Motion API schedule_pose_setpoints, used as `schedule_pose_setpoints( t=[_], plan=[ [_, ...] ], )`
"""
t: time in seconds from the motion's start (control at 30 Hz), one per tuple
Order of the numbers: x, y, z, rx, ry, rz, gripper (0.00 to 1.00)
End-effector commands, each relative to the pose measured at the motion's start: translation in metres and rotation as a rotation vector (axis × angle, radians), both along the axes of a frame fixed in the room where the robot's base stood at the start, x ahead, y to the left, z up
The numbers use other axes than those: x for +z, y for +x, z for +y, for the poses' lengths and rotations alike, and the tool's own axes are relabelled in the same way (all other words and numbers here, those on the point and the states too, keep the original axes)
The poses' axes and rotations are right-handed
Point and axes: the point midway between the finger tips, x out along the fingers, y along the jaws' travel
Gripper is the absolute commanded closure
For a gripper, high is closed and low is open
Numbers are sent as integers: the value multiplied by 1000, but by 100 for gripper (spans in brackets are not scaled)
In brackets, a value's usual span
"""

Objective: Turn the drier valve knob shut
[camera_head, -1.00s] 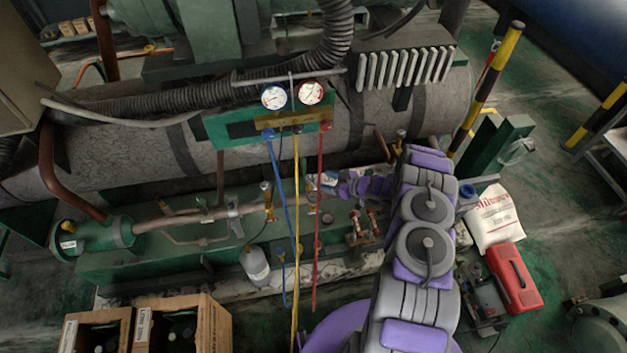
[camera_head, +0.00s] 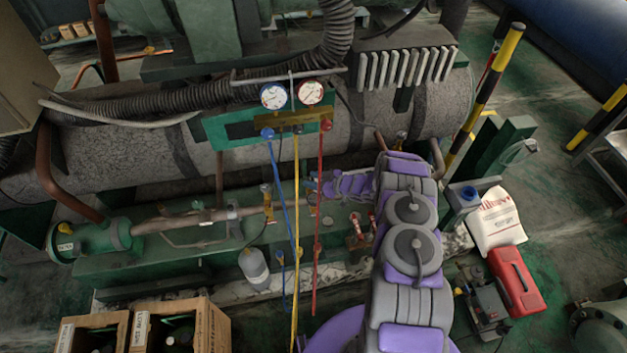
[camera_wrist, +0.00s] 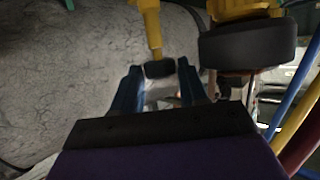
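A brass valve (camera_head: 267,195) stands on the copper pipe left of the hoses in the head view, and another brass fitting (camera_head: 312,194) stands near the red hose. In the wrist view, a large black knob (camera_wrist: 247,45) on a yellow body is at the upper right, outside my fingers. A smaller black cap (camera_wrist: 160,69) on a yellow stem shows between the fingertips. I cannot tell which is the drier valve knob. My gripper (camera_wrist: 159,82) has its two blue fingers apart, with no visible grip on the cap. In the head view its tips are hard to make out.
Blue (camera_head: 278,200), yellow (camera_head: 296,220) and red (camera_head: 318,220) hoses hang from the gauge manifold (camera_head: 235,130) near my gripper. A large grey cylinder (camera_head: 120,160) lies behind. A white bottle (camera_head: 255,268) and crates (camera_head: 205,330) are at the lower left.

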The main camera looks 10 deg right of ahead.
Motion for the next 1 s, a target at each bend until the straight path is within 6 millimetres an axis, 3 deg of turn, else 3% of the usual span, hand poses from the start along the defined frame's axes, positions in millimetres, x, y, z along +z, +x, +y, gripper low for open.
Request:
schedule_pose_setpoints(
  t=[0.4,0.73,1.0],
  plan=[
    [0,0,0,-1,0,0,95],
    [2,-2,2,-59,2,5,95],
    [3,-5,6,-243,2,8,95]
  ],
)
